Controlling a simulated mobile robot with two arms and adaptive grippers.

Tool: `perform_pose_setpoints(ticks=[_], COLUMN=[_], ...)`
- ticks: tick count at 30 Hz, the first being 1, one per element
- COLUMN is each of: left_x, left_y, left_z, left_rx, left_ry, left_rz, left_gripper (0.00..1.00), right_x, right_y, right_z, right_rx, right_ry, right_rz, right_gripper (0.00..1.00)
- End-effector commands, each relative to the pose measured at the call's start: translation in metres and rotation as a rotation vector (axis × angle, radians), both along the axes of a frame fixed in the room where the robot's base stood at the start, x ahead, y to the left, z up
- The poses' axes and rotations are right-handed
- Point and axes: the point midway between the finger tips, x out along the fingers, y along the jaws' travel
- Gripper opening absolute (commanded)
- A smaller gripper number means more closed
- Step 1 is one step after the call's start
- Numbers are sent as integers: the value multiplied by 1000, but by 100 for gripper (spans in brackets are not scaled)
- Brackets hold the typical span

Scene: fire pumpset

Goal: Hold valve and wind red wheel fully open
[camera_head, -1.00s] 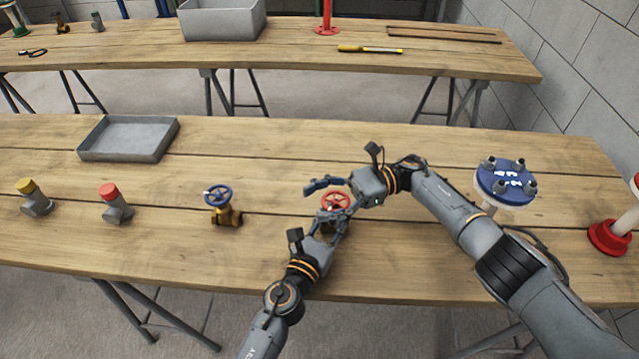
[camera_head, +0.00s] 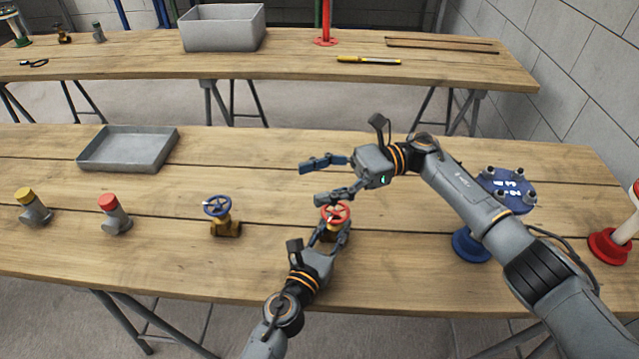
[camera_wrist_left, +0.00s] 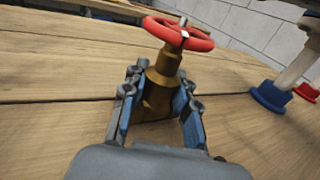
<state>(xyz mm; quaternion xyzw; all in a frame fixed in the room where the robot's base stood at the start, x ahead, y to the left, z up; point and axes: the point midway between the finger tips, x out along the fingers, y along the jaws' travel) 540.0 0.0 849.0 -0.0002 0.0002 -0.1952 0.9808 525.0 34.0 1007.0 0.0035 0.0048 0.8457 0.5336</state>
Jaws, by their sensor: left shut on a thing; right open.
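The brass valve with the red wheel (camera_head: 336,214) stands upright on the near table. In the left wrist view its red wheel (camera_wrist_left: 180,33) tops the brass body (camera_wrist_left: 158,92). My left gripper (camera_head: 331,238) is shut on the brass valve body, below the wheel; its blue-padded fingers (camera_wrist_left: 160,108) lie on both sides of the body. My right gripper (camera_head: 325,178) is open and empty, above and behind the red wheel, apart from it; its fingers point left.
A blue-wheeled valve (camera_head: 222,215) stands to the left, with red-capped (camera_head: 114,212) and yellow-capped (camera_head: 33,206) fittings beyond. A grey tray (camera_head: 128,150) lies behind them. A blue flanged part (camera_head: 506,190) stands right, partly behind my right arm.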

Motion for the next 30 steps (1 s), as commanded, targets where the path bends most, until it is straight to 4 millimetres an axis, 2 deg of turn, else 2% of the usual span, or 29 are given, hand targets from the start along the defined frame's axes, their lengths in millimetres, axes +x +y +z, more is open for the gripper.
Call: perform_pose_setpoints(ticks=[4, 7, 12, 21, 27, 30], left_x=[0, 0, 0, 0, 0, 0], left_y=[-1, -1, -1, 0, 0, 0], left_z=[0, 0, 0, 0, 0, 0], left_rx=[0, 0, 0, 0, 0, 0], left_ry=[1, 1, 1, 1, 1, 0], left_rz=[-2, -1, -1, -1, -1, -1], left_gripper=[0, 0, 0, 0, 0, 0], right_x=[3, 6, 11, 22, 25, 25], right_y=[-3, -6, -5, 0, -3, -6], right_z=[21, 45, 59, 34, 23, 11], right_rx=[-14, -38, -140, -281, -280, -256], right_ry=[75, 188, 480, 1079, 1494, 1710], right_rz=[-17, -39, -131, -347, -444, -486], right_gripper=[69, 69, 69, 69, 69, 69])
